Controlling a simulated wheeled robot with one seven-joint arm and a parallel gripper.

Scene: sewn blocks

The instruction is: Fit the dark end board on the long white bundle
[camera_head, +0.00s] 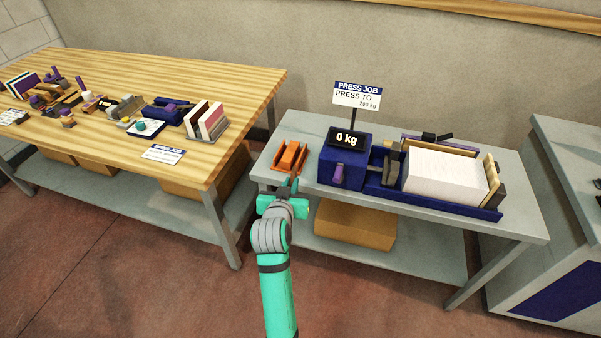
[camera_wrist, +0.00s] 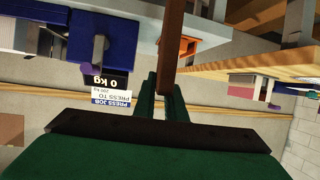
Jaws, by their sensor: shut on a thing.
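The long white bundle (camera_head: 445,175) lies in the blue press on the grey table. A pale board (camera_head: 491,178) stands at its right end, and dark grey press plates (camera_head: 388,165) stand near its left end. My gripper (camera_head: 293,184) is at the grey table's front left edge, left of the press. In the wrist view, my gripper (camera_wrist: 167,92) is shut on a dark brown board (camera_wrist: 172,40), seen edge-on. The board runs away from the fingers; its face is hidden. I cannot make the board out clearly in the head view.
An orange rack (camera_head: 290,157) sits just beyond my gripper. The press's blue box (camera_head: 345,160) has a 0 kg display (camera_head: 346,140) and a purple handle (camera_head: 338,176). A wooden table (camera_head: 150,80) with many small items stands left. A cardboard box (camera_head: 355,225) is below.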

